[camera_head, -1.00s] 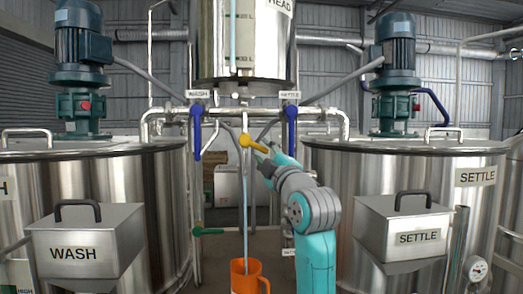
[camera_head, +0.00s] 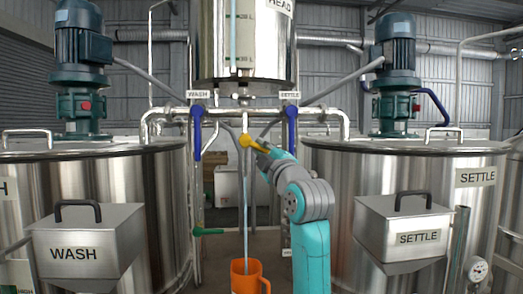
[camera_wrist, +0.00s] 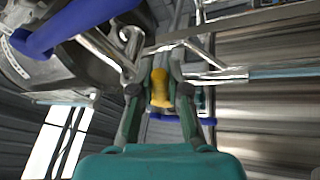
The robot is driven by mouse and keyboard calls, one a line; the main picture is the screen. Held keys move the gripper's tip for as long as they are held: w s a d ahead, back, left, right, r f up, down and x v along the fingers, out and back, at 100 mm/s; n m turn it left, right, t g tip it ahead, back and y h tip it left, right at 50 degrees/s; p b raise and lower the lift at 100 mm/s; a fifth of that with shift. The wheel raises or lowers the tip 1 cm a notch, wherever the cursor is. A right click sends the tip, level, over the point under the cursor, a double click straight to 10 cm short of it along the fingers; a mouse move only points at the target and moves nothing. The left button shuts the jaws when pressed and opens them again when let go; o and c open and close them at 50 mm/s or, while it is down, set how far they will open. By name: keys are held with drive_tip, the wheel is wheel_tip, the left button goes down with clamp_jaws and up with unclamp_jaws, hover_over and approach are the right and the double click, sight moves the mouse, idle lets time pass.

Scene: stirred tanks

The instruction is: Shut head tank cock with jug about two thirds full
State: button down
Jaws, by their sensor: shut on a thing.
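The yellow cock handle (camera_head: 250,142) sits under the steel head tank (camera_head: 265,45) and points to the right, slightly downward. My gripper (camera_head: 268,150) is at the handle's right end. In the wrist view the yellow handle (camera_wrist: 160,88) lies between the two fingers of my gripper (camera_wrist: 160,92), which are shut on it. A thin pale-blue stream (camera_head: 246,210) runs down from below the cock into the orange jug (camera_head: 246,278). The jug stands upright at the bottom of the picture, handle to the right. Its liquid level cannot be seen.
Blue levers hang at left (camera_head: 197,135) and right (camera_head: 291,130), beside the WASH and SETTLE labels. A green-handled valve (camera_head: 207,232) is lower left. The WASH tank (camera_head: 165,190) and SETTLE tank (camera_head: 345,170) flank the narrow gap.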

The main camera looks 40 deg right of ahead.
drive_tip(key=n, duration=0.1)
drive_tip(key=r+n+y, duration=0.1)
drive_tip(key=n, duration=0.1)
drive_tip(key=shift+s+d+r+g+y, duration=0.15)
drive_tip(key=shift+d+g+y, duration=0.05)
drive_tip(key=shift+g+y, duration=0.1)
drive_tip(key=shift+r+n+g+y, duration=0.2)
drive_tip(key=shift+n+y, duration=0.1)
drive_tip(key=shift+n, duration=0.55)
drive_tip(key=shift+r+n+g+y, duration=0.2)
drive_tip(key=shift+n+y, duration=0.1)
drive_tip(key=shift+n, duration=0.55)
drive_tip(key=c, duration=1.1)
unclamp_jaws()
drive_tip(key=shift+c, duration=0.2)
drive_tip(key=v, duration=1.2)
